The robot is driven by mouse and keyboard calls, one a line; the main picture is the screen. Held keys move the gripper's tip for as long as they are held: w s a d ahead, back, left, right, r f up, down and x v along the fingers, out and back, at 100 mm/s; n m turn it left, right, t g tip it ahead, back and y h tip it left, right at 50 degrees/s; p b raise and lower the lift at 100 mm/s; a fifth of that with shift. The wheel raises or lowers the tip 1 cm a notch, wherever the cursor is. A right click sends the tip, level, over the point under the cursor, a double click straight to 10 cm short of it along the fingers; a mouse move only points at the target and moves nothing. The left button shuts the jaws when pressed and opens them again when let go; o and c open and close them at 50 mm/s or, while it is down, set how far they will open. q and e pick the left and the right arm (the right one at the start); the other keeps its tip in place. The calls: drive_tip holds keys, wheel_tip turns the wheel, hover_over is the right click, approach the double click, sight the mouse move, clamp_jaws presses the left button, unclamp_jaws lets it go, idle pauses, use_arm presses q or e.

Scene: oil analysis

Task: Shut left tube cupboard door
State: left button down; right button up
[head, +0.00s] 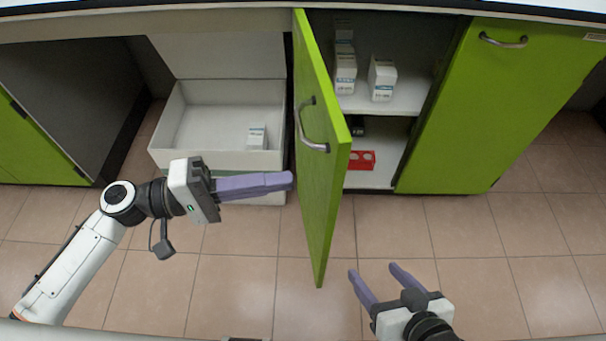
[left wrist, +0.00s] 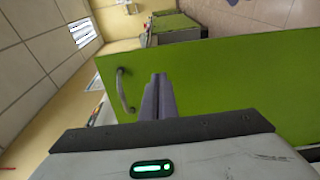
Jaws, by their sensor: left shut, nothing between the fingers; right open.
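The left cupboard door (head: 318,160) is green and stands swung out toward me, open. Its metal handle (head: 307,125) is on the face turned left. My left gripper (head: 291,180) is shut and empty, with its purple fingertips at or very near the door's left face, below the handle. In the left wrist view the green door (left wrist: 220,85) fills the middle, with the handle (left wrist: 123,90) left of my closed fingers (left wrist: 159,88). Whether they touch the door I cannot tell. My right gripper (head: 377,279) is open and empty, right of the door's lower edge.
The right cupboard door (head: 490,105) is closed. Inside the open cupboard, white boxes (head: 382,78) stand on the upper shelf and a red item (head: 361,160) lies on the lower one. A white open bin (head: 190,160) with a small box is left of the door. Tiled floor is clear in front.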

sight(325, 176)
use_arm(q)
drive_tip(key=shift+w+d, duration=0.25)
drive_tip(key=shift+d, duration=1)
drive_tip(key=shift+w+d, duration=0.2)
drive_tip(key=shift+d, duration=1.05)
drive_tip(key=shift+d, duration=0.1)
